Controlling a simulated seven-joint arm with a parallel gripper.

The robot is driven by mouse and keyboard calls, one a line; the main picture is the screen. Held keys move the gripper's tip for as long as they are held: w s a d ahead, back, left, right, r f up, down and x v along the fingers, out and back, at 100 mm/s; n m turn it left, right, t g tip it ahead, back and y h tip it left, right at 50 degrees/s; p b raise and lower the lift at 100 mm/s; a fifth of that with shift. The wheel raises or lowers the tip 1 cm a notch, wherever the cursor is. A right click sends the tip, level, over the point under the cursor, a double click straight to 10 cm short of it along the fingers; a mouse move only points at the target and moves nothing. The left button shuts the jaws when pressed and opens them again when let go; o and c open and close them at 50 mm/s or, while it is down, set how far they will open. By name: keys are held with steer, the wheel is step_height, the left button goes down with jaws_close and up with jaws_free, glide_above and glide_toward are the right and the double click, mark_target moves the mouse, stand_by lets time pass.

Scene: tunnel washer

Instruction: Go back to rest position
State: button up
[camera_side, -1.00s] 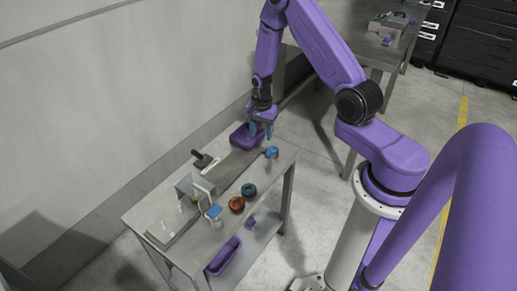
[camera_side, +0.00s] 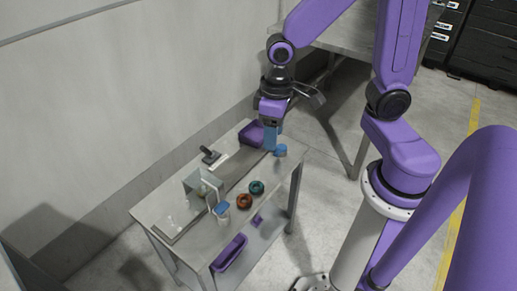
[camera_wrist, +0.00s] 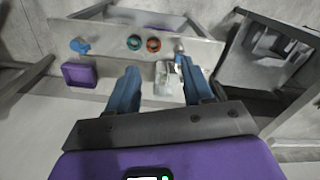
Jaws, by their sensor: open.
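My gripper (camera_side: 272,136) is above the far end of the metal table (camera_side: 160,205), near the purple bin (camera_side: 250,135). It is open and empty. In the wrist view my gripper (camera_wrist: 160,85) shows two blue fingers spread apart, with the tabletop beyond them. The near finger hides part of the purple bin in the side view.
A small blue object (camera_side: 280,150), a green ring (camera_side: 257,187) and a red-orange ring (camera_side: 245,201) lie on the table. A clear fixture with a blue-topped item (camera_side: 221,208) stands nearer its front end. A purple tray (camera_side: 229,253) is on the lower shelf. A wall runs along the left.

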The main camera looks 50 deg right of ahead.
steer(key=s+r+n, duration=0.2)
steer(key=s+n, duration=0.2)
steer(key=s, duration=0.2)
steer(key=s+r+n, duration=0.2)
steer(key=s+n, duration=0.2)
steer(key=s, duration=0.2)
steer(key=shift+s+d+r+n, duration=0.25)
steer(key=shift+s+d+n, duration=0.05)
steer(key=shift+s+d, duration=0.15)
steer(key=shift+w, duration=0.1)
stand_by(0.6)
